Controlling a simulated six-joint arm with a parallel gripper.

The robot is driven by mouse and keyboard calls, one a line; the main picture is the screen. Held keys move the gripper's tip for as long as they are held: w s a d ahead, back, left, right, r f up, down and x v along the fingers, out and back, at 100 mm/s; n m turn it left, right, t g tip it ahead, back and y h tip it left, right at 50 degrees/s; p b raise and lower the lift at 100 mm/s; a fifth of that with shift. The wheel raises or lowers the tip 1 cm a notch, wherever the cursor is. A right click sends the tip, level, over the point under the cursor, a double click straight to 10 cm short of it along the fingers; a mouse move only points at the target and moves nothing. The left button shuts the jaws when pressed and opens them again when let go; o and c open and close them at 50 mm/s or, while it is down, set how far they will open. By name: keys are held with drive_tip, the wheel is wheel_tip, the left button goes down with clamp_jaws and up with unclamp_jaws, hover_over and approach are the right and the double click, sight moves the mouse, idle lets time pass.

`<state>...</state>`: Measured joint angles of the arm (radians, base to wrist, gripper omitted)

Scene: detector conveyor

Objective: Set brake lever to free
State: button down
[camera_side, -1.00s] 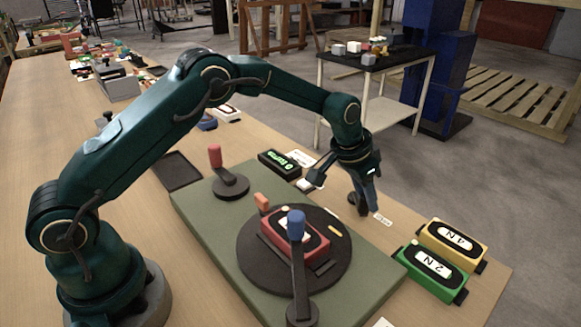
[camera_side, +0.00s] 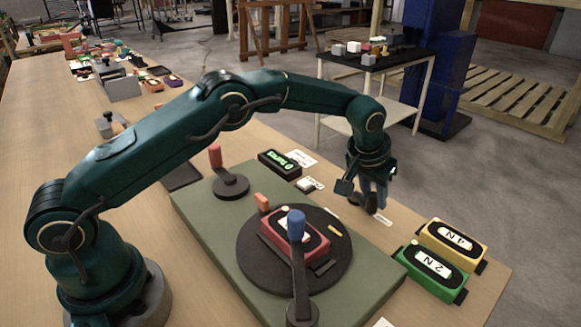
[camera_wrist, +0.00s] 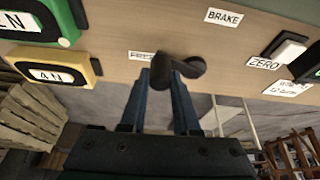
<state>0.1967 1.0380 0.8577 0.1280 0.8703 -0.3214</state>
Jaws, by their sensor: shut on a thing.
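The brake lever (camera_wrist: 172,70) is a short black lever with a rounded end at the right; it lies near the table's far edge in the side view (camera_side: 356,198). My gripper (camera_wrist: 165,84) points down at it, with its blue fingers shut on the lever's left end in the wrist view. My gripper also shows in the side view (camera_side: 374,204). A white label (camera_wrist: 142,55), partly hidden by a finger and seeming to read FREE, lies just left of the lever. A white BRAKE label (camera_wrist: 223,17) lies apart from it, to the upper right.
A white ZERO button (camera_side: 310,184) and a black display box (camera_side: 279,164) stand left of the lever. Green (camera_side: 432,270) and yellow (camera_side: 452,242) boxes stand to the right. A blue-topped post (camera_side: 297,260) and a red-topped post (camera_side: 228,178) rise from the green plate (camera_side: 205,218).

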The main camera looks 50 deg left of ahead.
sight(374, 194)
drive_tip(key=c, duration=0.6)
unclamp_jaws()
drive_tip(key=shift+c, duration=0.2)
drive_tip(key=shift+v, duration=2.6)
